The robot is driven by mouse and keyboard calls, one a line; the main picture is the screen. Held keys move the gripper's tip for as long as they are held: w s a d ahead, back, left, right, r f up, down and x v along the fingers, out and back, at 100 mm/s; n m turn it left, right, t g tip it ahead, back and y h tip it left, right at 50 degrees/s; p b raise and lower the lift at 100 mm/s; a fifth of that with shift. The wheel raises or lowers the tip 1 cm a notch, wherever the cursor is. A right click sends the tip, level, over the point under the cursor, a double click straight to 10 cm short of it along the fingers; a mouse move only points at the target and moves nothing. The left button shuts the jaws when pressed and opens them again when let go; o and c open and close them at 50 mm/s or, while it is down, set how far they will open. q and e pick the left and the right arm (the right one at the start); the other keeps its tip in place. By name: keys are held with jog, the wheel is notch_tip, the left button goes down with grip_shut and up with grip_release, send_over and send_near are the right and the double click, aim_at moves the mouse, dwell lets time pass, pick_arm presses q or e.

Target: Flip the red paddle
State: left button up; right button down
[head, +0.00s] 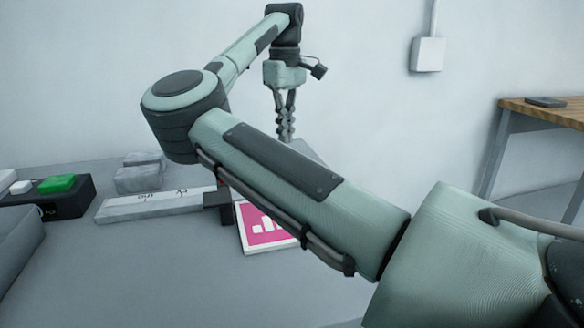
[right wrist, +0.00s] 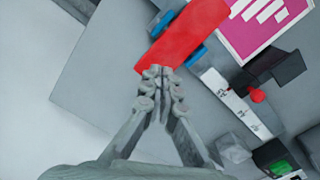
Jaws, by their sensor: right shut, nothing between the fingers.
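The red paddle (right wrist: 182,38) shows in the right wrist view as a flat red bar with blue parts (right wrist: 195,55) beside it. In the head view my right arm hides it. My right gripper (head: 285,138) points down, with its fingers shut and empty. In the right wrist view its fingertips (right wrist: 157,76) are at the near end of the paddle; I cannot tell whether they touch it. My left gripper is in neither view.
A pink-and-white printed card (head: 262,228) lies on the grey table (head: 150,270). A long white-grey bar (head: 150,205), grey blocks (head: 138,178) and a black box (head: 50,200) with a green button (head: 57,183) stand left. A wooden table (head: 550,112) is at the right.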

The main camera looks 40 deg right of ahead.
jog(key=shift+f+b, duration=0.95)
jog(key=shift+f, duration=1.05)
dwell(0.9)
notch_tip(320, 180, up, 7)
jog(key=p, duration=0.6)
jog(key=shift+r, duration=0.15)
dwell(0.6)
